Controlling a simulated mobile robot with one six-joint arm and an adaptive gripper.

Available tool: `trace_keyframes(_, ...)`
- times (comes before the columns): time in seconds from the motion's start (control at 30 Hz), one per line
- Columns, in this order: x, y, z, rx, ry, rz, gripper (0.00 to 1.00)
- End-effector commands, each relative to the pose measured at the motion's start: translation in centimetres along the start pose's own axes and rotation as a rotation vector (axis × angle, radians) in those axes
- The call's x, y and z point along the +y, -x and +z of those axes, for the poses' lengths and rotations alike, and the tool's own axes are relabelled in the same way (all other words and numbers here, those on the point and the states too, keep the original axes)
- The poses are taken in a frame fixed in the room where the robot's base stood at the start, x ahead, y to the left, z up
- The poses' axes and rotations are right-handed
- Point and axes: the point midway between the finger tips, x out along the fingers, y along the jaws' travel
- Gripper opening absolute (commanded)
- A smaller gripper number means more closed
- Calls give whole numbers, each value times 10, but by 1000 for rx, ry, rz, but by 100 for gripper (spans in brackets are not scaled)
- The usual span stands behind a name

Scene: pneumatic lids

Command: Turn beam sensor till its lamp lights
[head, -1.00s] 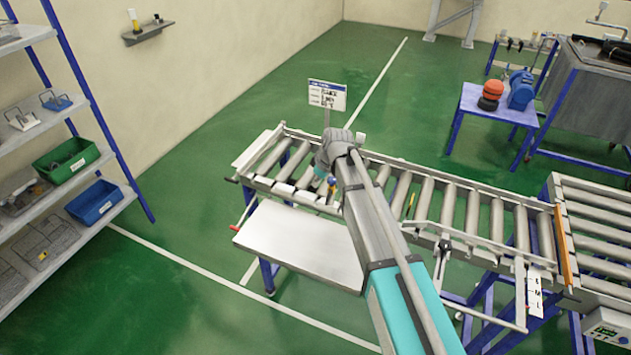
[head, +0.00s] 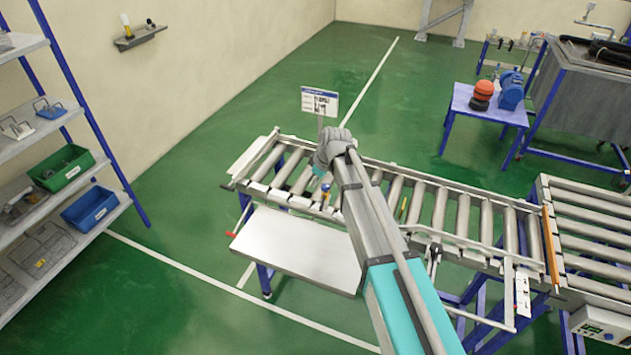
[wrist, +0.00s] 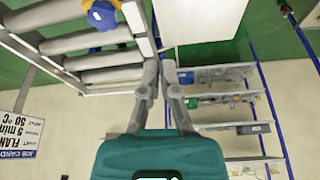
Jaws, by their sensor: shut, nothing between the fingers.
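A small blue part with a yellow base, which looks like the beam sensor (head: 326,187), stands at the front rail of the roller conveyor (head: 462,215). In the wrist view the blue part (wrist: 103,15) shows at the top, left of my fingers and apart from them. I cannot make out whether a lamp on it is lit. My gripper (wrist: 165,66) is shut and empty, beside the end of the conveyor rollers in the wrist view.
A pale plate (head: 297,248) projects from the conveyor's front. A job card (head: 320,102) stands behind the conveyor. A shelf with a green bin (head: 61,168) and a blue bin (head: 90,207) is at left. A second roller section (head: 585,230) adjoins at right. Green floor is open behind.

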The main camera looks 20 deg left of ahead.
Motion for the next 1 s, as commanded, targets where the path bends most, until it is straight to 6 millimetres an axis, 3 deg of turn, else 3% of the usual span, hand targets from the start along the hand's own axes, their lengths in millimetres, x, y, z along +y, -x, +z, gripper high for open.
trace_keyframes(0.03,0,0,1,-1,-2,0,17)
trace_keyframes(0.2,2,0,18,-11,-40,6,46)
trace_keyframes(0.37,5,1,62,-36,-146,20,46)
trace_keyframes(0.67,2,7,206,-123,-524,75,46)
trace_keyframes(1.0,-37,15,367,-225,-1015,162,46)
